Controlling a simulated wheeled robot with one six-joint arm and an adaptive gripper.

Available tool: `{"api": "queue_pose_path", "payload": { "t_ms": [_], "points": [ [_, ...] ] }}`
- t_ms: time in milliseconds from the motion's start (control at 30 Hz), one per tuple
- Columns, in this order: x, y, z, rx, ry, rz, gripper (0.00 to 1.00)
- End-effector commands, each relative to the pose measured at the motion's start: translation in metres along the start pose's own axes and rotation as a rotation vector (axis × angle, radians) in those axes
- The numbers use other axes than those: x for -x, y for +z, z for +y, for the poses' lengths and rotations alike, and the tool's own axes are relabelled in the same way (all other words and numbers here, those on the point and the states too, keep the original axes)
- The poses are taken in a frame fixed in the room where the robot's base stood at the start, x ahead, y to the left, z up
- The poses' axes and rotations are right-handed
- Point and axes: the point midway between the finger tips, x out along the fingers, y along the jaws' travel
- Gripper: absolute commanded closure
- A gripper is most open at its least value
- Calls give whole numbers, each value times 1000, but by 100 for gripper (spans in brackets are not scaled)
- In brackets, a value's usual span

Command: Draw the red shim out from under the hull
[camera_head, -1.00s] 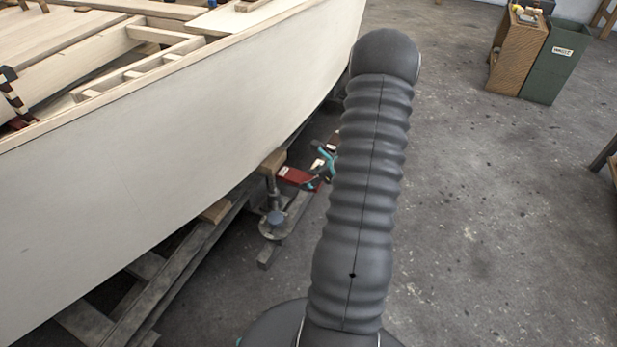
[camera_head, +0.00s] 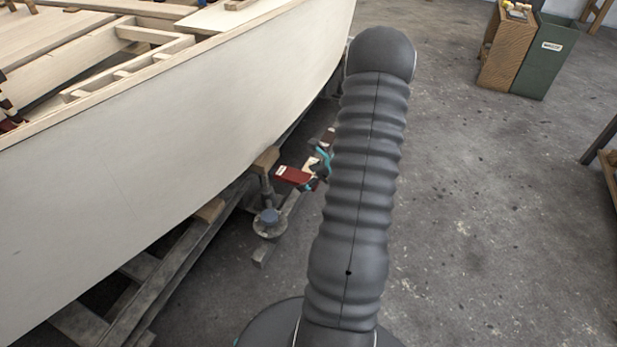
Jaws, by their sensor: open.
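The red shim (camera_head: 292,176) is a flat red piece with a pale label, just outside the hull's lower edge. Its left end lies beside a wooden block (camera_head: 265,160) on a stand; I cannot tell whether any of it is still under the hull (camera_head: 170,135). My gripper (camera_head: 319,172), dark with teal parts, is open at the shim's right end. My arm hides part of it, and I cannot tell whether it touches the shim.
A round-footed metal stand (camera_head: 269,222) is below the block. Timber cradle beams (camera_head: 185,262) run under the hull at lower left. A green bin (camera_head: 546,58) stands far right; the concrete floor between is clear.

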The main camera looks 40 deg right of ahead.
Motion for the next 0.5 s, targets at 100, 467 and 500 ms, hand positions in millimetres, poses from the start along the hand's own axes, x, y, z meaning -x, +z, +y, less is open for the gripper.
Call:
{"api": "queue_pose_path", "payload": {
  "t_ms": [100, 467, 500],
  "points": [
    [3, 0, 0, 0, -1, -1, 14],
    [61, 0, -1, 0, -4, -1, 14],
    [69, 1, -2, 1, -5, -1, 14]
  ]
}}
